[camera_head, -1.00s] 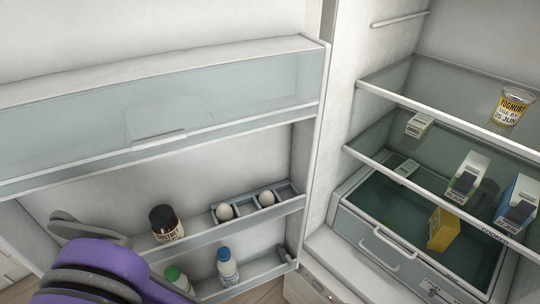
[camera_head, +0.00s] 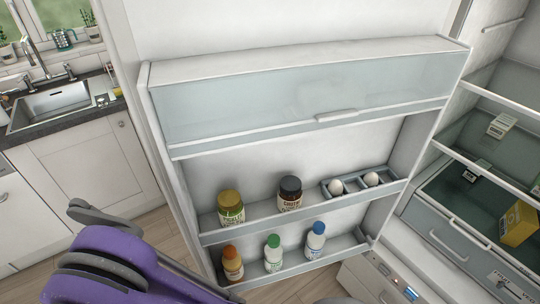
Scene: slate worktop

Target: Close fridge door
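The fridge door (camera_head: 290,160) stands wide open in the middle of the head view, its inner side facing me. My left arm, purple and grey, comes in at the lower left, in front of the door's lower left side. I cannot make out its fingertips' opening or any contact with the door. My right gripper is not in view.
Inside the fridge are a yellow carton (camera_head: 519,223), a small white box (camera_head: 501,125) and a clear drawer (camera_head: 447,245). At the left are a sink (camera_head: 50,104) in a dark worktop and white cabinets (camera_head: 88,170). Wooden floor (camera_head: 165,238) is bare between cabinets and door.

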